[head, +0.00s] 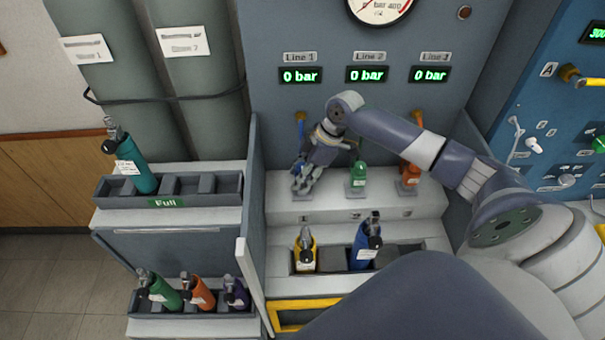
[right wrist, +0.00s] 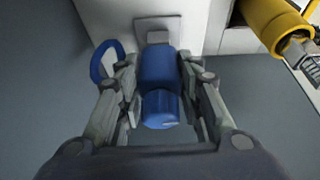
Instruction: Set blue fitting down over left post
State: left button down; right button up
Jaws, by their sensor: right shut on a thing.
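My right gripper (head: 303,183) reaches in from the right to the Line 1 place at the left of the bench. In the right wrist view it is shut on the blue fitting (right wrist: 160,75), a blue cylinder held between both fingers. A short grey post (right wrist: 158,37) on a grey plate (right wrist: 172,23) shows just past the fitting's far end. I cannot tell whether the fitting is over the post or only in line with it. In the head view the gripper hides the fitting and the left post. My left gripper is not in view.
A green fitting (head: 358,176) and an orange fitting (head: 409,174) stand to the right on the same ledge. A blue loop (right wrist: 106,61) is beside the left finger. Below, a yellow bottle (head: 305,254) and a blue bottle (head: 364,248) stand in a rack.

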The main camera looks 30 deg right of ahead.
jog(key=shift+f, duration=0.3)
jog(key=o, duration=1.3)
jog(key=v, duration=1.2)
jog(key=shift+a+r, duration=0.1)
jog(key=shift+a, duration=0.05)
